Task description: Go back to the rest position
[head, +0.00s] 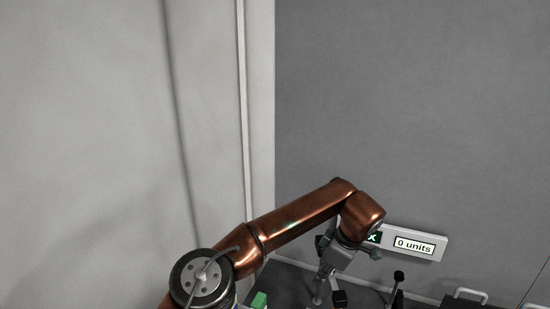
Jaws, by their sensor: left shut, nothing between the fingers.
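My left arm comes in from the bottom left as copper-coloured links and reaches to the right. My left gripper (327,288) hangs down from its end, over the dark surface (285,280) at the bottom. It is shut and I see nothing held in it. My right gripper is not in view.
A light panel (415,243) reading "0 units", with a green patch marked X, is just right of the gripper. A black-knobbed lever (398,277), a green block (259,300) and a pale handle (470,293) are along the bottom. Walls fill the rest.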

